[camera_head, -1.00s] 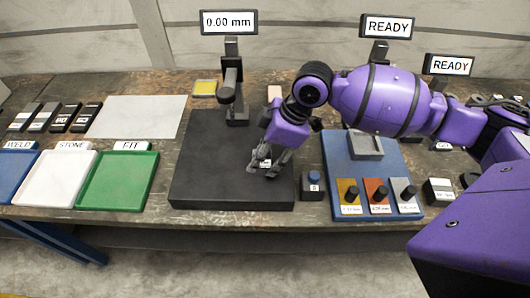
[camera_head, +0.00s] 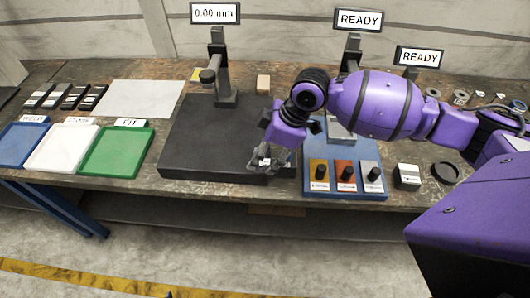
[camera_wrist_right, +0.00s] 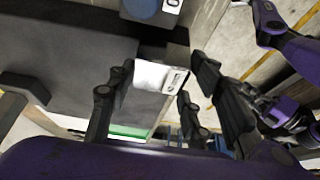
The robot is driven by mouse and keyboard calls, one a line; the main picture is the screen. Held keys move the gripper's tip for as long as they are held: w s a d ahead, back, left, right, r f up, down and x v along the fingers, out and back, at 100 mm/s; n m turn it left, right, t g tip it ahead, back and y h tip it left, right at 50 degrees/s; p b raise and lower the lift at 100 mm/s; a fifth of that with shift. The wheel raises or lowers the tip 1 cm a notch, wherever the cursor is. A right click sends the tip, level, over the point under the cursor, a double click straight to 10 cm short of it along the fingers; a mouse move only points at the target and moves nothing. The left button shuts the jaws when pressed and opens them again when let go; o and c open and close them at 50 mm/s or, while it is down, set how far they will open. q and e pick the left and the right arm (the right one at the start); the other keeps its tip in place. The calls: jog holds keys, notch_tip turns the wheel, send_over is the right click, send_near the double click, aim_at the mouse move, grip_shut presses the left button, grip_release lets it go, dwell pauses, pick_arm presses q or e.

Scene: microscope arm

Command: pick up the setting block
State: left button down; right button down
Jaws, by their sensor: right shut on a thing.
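My right gripper (camera_head: 264,160) is shut on a small pale block with a printed label, which I take as the setting block (camera_wrist_right: 160,77). In the right wrist view the block lies between the black fingers of the gripper (camera_wrist_right: 165,78). In the head view the gripper is over the front right edge of the black plate (camera_head: 215,150), and the fingers mostly hide the block.
A blue board (camera_head: 345,191) with three knobbed plates is right of the gripper. A dark stand (camera_head: 222,70) with a 0.00 mm display (camera_head: 215,13) rises behind the black plate. Blue, white and green trays (camera_head: 115,152) are at left.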

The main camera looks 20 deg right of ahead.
jog(key=shift+s, duration=0.25)
jog(key=c, duration=0.8)
grip_release()
jog(key=v, duration=1.2)
